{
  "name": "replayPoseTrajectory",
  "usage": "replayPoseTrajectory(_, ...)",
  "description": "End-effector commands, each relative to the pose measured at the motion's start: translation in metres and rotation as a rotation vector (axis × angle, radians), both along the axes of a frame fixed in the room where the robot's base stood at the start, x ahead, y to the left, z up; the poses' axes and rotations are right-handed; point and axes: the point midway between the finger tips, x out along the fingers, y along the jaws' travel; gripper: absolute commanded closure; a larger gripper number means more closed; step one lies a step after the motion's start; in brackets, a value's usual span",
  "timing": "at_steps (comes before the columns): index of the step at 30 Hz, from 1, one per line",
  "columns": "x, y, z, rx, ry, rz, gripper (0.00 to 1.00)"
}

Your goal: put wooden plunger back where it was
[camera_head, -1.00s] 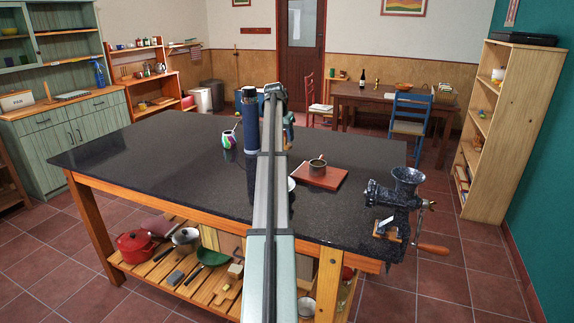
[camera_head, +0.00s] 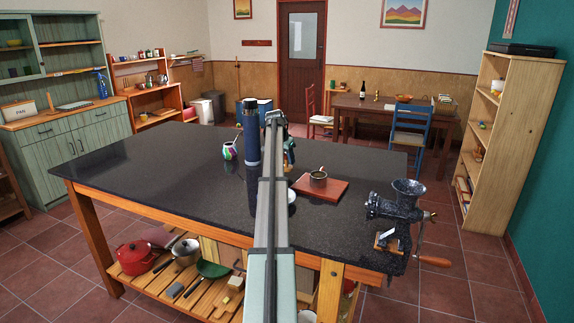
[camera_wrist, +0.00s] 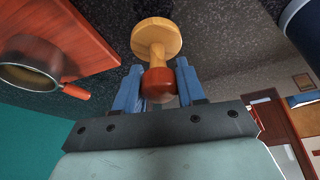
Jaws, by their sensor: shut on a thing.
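The wooden plunger (camera_wrist: 157,50) shows in the wrist view, with a pale round disc end and a red-brown knob. My gripper (camera_wrist: 160,85) has its two blue fingers on either side of the knob end and is shut on it. The disc end points away from my palm, against the dark countertop; whether it touches I cannot tell. In the head view my arm hides the plunger and most of my gripper (camera_head: 287,150). A dark speckled meat grinder (camera_head: 395,210) with an open hopper is clamped at the counter's right front edge.
A tall blue bottle (camera_head: 252,135) and a colourful gourd cup (camera_head: 229,151) stand left of my arm. A red-brown board (camera_head: 335,188) with a metal mug (camera_head: 318,179) lies between my arm and the grinder. The counter's left side (camera_head: 150,165) is clear.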

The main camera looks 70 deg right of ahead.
Motion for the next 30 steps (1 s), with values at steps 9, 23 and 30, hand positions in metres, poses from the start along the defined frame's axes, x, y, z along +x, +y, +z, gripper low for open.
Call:
replayPoseTrajectory(9,0.0,0.0,-0.029,0.0,0.0,0.0,0.97)
replayPoseTrajectory(23,0.0,0.0,-0.032,0.0,0.0,0.0,0.49)
replayPoseTrajectory(30,0.0,0.0,-0.031,0.001,0.0,0.001,0.35)
